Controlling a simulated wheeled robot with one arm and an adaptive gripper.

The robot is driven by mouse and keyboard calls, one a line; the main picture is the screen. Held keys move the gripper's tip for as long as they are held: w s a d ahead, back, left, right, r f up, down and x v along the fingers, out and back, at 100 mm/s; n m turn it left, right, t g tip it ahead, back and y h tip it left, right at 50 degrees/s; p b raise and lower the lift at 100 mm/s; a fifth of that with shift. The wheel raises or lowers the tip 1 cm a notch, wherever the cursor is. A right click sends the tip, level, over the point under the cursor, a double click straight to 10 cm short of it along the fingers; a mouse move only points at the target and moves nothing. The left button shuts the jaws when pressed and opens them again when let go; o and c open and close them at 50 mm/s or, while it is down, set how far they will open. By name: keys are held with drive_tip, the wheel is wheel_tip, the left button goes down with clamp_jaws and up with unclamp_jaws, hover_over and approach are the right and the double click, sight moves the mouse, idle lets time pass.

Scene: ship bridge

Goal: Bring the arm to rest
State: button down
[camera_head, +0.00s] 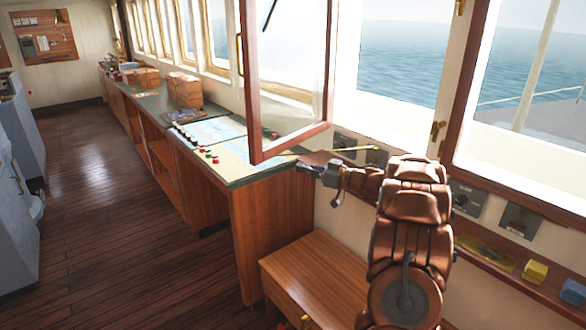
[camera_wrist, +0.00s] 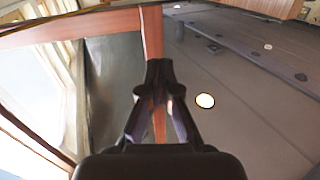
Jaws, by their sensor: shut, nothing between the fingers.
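My gripper (camera_head: 304,167) is shut and empty in the head view, at the end of my arm reaching left. It is near the lower right corner of an open wood-framed window (camera_head: 290,147) that stands inward over the counter. In the wrist view my gripper (camera_wrist: 160,72) has its fingertips together, with a wooden frame bar (camera_wrist: 152,38) behind them. I cannot tell whether the fingertips touch the frame.
A long counter (camera_head: 240,179) with charts and buttons runs along the windows. A low wooden cabinet (camera_head: 318,275) stands below my arm. A ledge (camera_head: 518,279) with yellow and blue blocks is at right. The plank floor (camera_head: 110,215) at left is clear.

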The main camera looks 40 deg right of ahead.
drive_tip(key=shift+a+b+v, duration=0.2)
drive_tip(key=shift+b+v, duration=0.05)
drive_tip(key=shift+v, duration=0.85)
drive_tip(key=shift+a+b+v, duration=0.2)
drive_tip(key=shift+v, duration=0.95)
drive_tip(key=shift+s, duration=0.1)
drive_tip(key=w+a+r+m+g+h, duration=0.2)
drive_tip(key=w+r+m+h, duration=0.45)
drive_tip(key=h, duration=0.55)
drive_tip(key=s+a+f+g+y, duration=0.1)
drive_tip(key=s+a+f+g, duration=0.3)
drive_tip(key=s+a, duration=0.8)
drive_tip(key=s+a+f+n+g+y, duration=0.1)
drive_tip(key=s+a+f+g, duration=0.4)
drive_tip(key=s+a, duration=0.8)
drive_tip(key=s+a+f+g+y, duration=0.2)
drive_tip(key=s+a+f+g, duration=0.3)
drive_tip(key=s+a, duration=0.7)
drive_tip(key=s+g, duration=0.2)
drive_tip(key=s, duration=0.6)
drive_tip(key=shift+a+f+n, duration=0.15)
drive_tip(key=shift+a+n, duration=0.1)
drive_tip(key=shift+n, duration=0.1)
